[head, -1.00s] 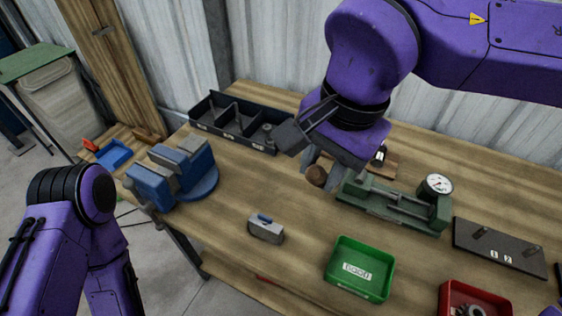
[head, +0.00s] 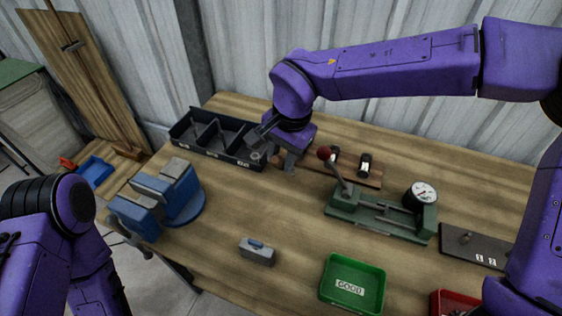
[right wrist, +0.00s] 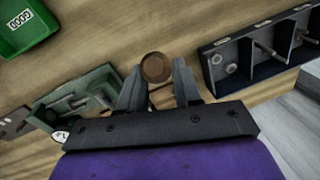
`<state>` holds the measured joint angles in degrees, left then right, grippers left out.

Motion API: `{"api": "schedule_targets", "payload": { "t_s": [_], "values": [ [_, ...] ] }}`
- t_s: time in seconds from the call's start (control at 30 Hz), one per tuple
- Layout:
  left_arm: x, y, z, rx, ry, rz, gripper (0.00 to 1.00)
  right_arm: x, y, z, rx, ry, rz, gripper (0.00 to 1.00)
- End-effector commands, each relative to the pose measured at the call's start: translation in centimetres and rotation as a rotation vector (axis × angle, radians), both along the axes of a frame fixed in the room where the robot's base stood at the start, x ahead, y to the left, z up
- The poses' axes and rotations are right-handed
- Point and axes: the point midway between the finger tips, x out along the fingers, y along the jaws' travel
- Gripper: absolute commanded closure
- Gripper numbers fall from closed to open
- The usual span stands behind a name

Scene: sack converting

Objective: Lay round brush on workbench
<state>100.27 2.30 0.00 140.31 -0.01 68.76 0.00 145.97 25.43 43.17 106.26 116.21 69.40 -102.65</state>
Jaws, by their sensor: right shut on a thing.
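My right gripper (head: 289,166) is over the back of the wooden workbench (head: 300,222), just right of the black divided bin. In the right wrist view its fingers stand on both sides of a round brown wooden piece (right wrist: 156,68), which I take to be the round brush seen end-on. The fingers are shut on it. In the head view the brush is hidden behind the gripper, and I cannot tell whether it touches the bench. My left arm shows at the left, but its gripper is out of view.
The black divided bin (head: 205,121) stands left of the gripper. A green fixture with a dial (head: 378,217) and a raised red-knobbed lever stands to the right. A blue vise (head: 160,200), a small grey block (head: 257,254) and a green tray (head: 352,311) are nearer. Bench middle is clear.

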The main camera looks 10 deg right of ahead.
Motion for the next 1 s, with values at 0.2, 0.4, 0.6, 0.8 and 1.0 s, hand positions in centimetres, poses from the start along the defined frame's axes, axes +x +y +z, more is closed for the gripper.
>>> {"api": "schedule_targets", "payload": {
  "t_s": [0.2, 0.4, 0.6, 0.8, 1.0],
  "values": [
    [-0.1, 0.0, 0.5, 0.0, 0.002, 0.0, 0.36, 0.9, 0.1, -3.4, -0.003, 0.002, 0.005, 1.0],
    [-0.1, 0.0, 0.5, 0.0, 0.002, 0.0, 0.36, 0.9, 0.1, -4.1, 0.001, -0.002, 0.002, 1.0],
    [0.0, 0.0, 0.5, 0.0, 0.001, -0.001, 0.36, 0.8, 0.1, -4.1, 0.0, -0.001, 0.002, 0.47],
    [-0.1, 0.0, 0.5, 0.0, 0.002, 0.0, 0.36, 0.8, 0.1, -4.1, 0.0, -0.001, 0.002, 0.41],
    [0.0, 0.0, 0.4, 0.0, 0.002, 0.0, 0.36, 0.8, 0.0, -3.3, 0.001, -0.002, 0.001, 0.41]
  ]
}}
